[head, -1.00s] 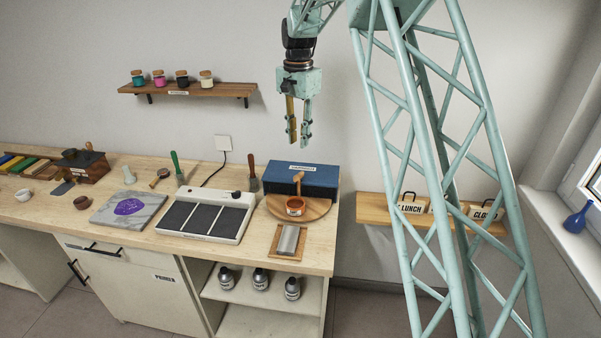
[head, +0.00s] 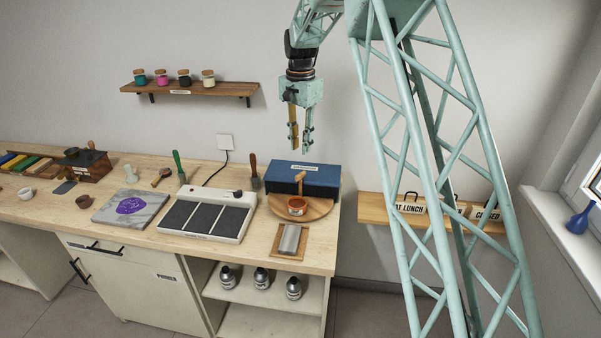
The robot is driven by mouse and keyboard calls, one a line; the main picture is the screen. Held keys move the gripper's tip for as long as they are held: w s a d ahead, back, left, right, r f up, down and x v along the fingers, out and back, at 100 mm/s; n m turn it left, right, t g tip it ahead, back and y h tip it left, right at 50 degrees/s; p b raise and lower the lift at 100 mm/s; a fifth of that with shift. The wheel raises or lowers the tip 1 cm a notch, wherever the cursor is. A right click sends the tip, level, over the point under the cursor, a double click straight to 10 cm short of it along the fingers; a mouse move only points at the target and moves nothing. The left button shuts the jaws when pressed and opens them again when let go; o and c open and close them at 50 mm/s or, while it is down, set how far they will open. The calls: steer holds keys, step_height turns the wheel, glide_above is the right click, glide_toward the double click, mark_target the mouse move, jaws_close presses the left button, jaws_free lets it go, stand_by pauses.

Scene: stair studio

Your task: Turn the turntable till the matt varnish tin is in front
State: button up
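The turntable (head: 322,212) is a round wooden disc at the right end of the bench, in front of a blue box. A wooden peg (head: 299,183) stands up behind the tin. I cannot tell whether other tins stand on the disc. My gripper (head: 301,146) hangs in the air above the blue box, pointing down. Its two fingers are a little apart with nothing seen between them, and it is clear of the turntable.
The blue box (head: 305,172) stands close behind the turntable. A small framed block (head: 290,238) lies in front of it. A hot plate with dark panels (head: 205,213) stands to the left. A shelf with jars (head: 190,90) is on the wall.

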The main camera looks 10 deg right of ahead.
mark_target(301, 173)
steer(key=shift+f, duration=5.85)
jaws_close()
